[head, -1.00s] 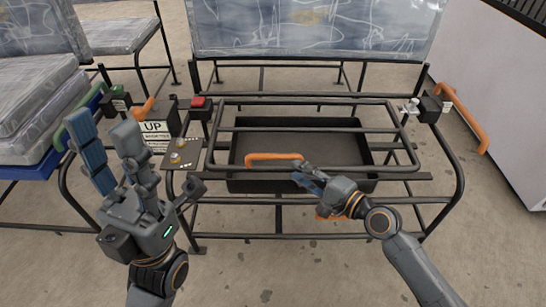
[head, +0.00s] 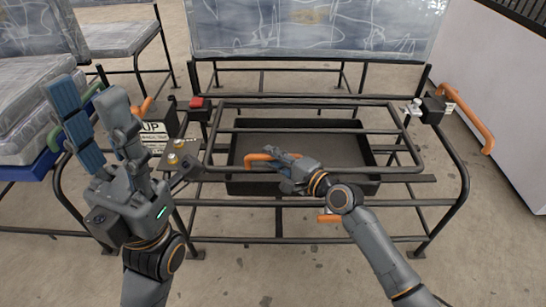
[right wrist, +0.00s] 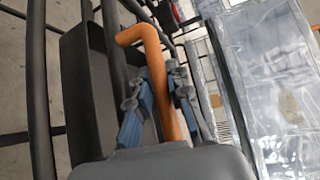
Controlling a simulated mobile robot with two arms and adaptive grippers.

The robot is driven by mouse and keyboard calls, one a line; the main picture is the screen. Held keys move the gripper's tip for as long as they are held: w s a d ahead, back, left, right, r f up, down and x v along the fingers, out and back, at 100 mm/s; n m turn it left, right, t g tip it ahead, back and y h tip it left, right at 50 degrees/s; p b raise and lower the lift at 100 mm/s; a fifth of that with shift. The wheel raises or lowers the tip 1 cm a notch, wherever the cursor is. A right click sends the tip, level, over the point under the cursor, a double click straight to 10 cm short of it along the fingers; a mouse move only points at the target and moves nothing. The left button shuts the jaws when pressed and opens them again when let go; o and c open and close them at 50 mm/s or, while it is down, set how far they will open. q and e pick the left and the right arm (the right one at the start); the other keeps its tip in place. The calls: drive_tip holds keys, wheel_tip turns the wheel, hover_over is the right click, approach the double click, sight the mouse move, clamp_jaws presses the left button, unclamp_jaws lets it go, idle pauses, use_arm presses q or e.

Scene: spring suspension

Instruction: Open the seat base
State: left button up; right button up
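The seat base is a black tubular frame (head: 330,130) lying flat across the bench, above a dark tray (head: 242,148). An orange handle (head: 257,157) sits on its front bar. My right gripper (head: 285,165) is at the handle's right part and hides some of it. In the right wrist view, the gripper's fingers (right wrist: 158,112) stand on either side of the orange handle (right wrist: 158,75), with a gap on the left side, so it looks open around it. My left gripper (head: 92,105) is raised at the left, open and empty, fingers pointing up.
A red button (head: 197,102) and a plate with brass knobs (head: 178,152) are at the bench's left side, beside an "UP" sign (head: 154,130). A clear-wrapped backrest (head: 315,30) stands behind. Another orange handle (head: 470,120) is at the right. Wrapped cushions (head: 40,110) lie left.

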clamp_jaws()
drive_tip(key=shift+r+p, duration=0.2)
drive_tip(key=shift+p, duration=0.1)
